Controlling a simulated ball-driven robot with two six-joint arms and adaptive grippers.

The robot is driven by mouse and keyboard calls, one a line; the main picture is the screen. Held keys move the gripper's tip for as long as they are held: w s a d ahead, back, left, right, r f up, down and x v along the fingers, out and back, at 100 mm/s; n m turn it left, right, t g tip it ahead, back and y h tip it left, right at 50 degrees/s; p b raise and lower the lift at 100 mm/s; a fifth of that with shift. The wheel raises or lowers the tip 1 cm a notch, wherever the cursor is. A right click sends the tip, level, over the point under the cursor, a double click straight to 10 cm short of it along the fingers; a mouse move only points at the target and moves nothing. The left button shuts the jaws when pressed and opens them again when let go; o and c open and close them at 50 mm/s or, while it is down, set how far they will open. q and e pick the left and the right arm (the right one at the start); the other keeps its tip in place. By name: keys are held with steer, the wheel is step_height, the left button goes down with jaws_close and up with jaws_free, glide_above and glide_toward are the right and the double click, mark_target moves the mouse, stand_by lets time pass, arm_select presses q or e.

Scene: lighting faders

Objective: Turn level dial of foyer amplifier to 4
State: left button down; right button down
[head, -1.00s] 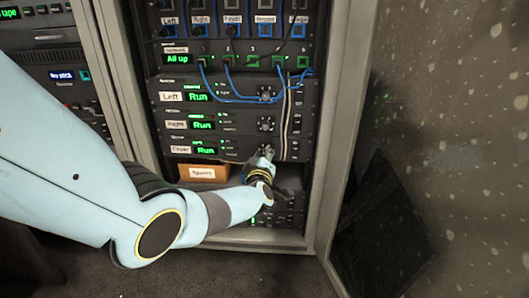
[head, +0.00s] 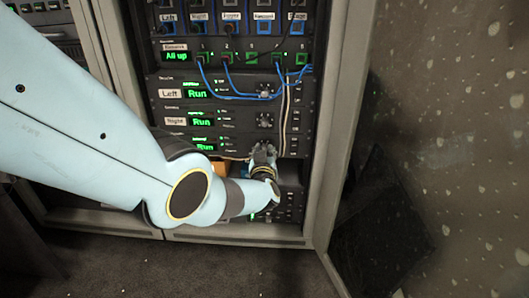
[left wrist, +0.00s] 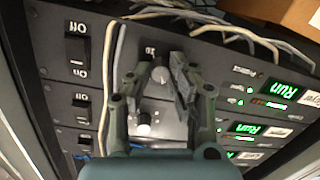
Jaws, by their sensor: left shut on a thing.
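The foyer amplifier (head: 206,146) is the lowest of three stacked black units in the head view, with a green "Run" display. My arm hides its name label there. In the left wrist view its panel (left wrist: 220,75) appears turned over, nearest the top. My left gripper (head: 264,152) is at the right part of this panel. In the left wrist view my left gripper (left wrist: 158,80) has its fingers on both sides of the grey level dial (left wrist: 159,73), shut on it. The dial's pointer and most of its scale are hidden. My right gripper is not in view.
The right amplifier's dial (head: 264,124) and the left amplifier's dial (head: 264,91) sit just above. Power switches (left wrist: 77,48) and loose pale cables (left wrist: 215,25) are close to my gripper. Blue cables (head: 240,97) hang higher up. The rack's side frame (head: 327,150) stands to the right.

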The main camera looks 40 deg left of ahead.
arm_select(q)
steer(key=shift+s+f, duration=0.1)
steer(key=shift+f, duration=0.05)
stand_by(0.3)
steer(key=c, duration=1.2)
jaws_free()
steer(key=v, duration=1.2)
